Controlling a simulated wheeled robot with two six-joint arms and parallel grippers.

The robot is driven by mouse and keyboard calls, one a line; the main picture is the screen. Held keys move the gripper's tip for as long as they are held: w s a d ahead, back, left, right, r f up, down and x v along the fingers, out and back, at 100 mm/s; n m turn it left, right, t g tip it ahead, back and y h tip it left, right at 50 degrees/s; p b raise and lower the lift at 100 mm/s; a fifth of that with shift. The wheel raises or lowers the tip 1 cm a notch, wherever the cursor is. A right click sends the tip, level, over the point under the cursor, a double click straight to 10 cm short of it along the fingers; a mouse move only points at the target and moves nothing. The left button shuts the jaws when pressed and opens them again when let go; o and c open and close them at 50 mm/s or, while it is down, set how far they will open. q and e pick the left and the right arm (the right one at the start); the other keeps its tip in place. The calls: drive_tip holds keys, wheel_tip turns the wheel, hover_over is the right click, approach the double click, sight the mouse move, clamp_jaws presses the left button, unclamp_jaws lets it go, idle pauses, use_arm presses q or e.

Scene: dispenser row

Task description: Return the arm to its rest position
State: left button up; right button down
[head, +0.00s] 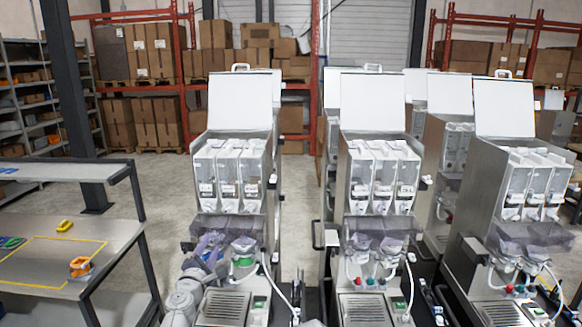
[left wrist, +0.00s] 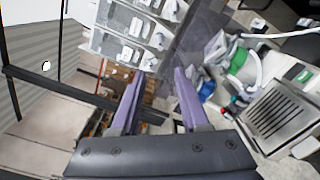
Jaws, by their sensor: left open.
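My left arm comes up from the bottom in the head view, in front of the left dispenser (head: 232,160). My left gripper (head: 207,246) has purple fingers and is near that dispenser's clear guard, left of the green-ringed outlet. In the left wrist view the two fingers of the left gripper (left wrist: 160,92) stand apart with nothing between them. The dispenser's drip grille (left wrist: 282,118) and green part (left wrist: 238,62) show right of the fingers there. I cannot make out my right gripper in either view.
A middle dispenser (head: 378,165) and a right dispenser (head: 515,180) stand in the row. A grey workbench (head: 120,235) with a yellow item (head: 65,226) and an orange item (head: 80,267) is at the left. Open floor lies behind the bench, before racks of boxes (head: 150,50).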

use_arm(q)
drive_tip(key=s+d+f+m+g+h+b, duration=0.25)
drive_tip(key=d+f+m, duration=0.2)
drive_tip(key=d, duration=0.25)
drive_tip(key=s+d+f+m+g+h+b, duration=0.1)
drive_tip(key=d+f+m+g+h, duration=0.2)
drive_tip(key=d+m, duration=0.4)
drive_tip(key=s+d+f+m+g+h+b, duration=0.25)
drive_tip(key=s+d+f+m+g, duration=0.35)
drive_tip(key=s+d+f, duration=0.4)
drive_tip(key=s+f+m+g+y+b, duration=0.3)
drive_tip(key=s+f+m, duration=0.3)
drive_tip(key=f, duration=0.4)
drive_tip(key=s+a+f+m+g+y+b, duration=0.1)
drive_tip(key=s+a+f+m+g+y, duration=0.1)
drive_tip(key=s, duration=0.3)
drive_tip(key=s+a+f+m+g+y+b, duration=0.1)
drive_tip(key=s+a+f+m+g+y, duration=0.1)
drive_tip(key=s+a+f+y, duration=0.1)
drive_tip(key=shift+s+a+f+y, duration=0.3)
drive_tip(key=shift+s+a+y, duration=0.6)
drive_tip(key=shift+s+y, duration=0.15)
use_arm(e)
wheel_tip(320, 180, down, 11)
drive_tip(key=shift+s+f, duration=0.1)
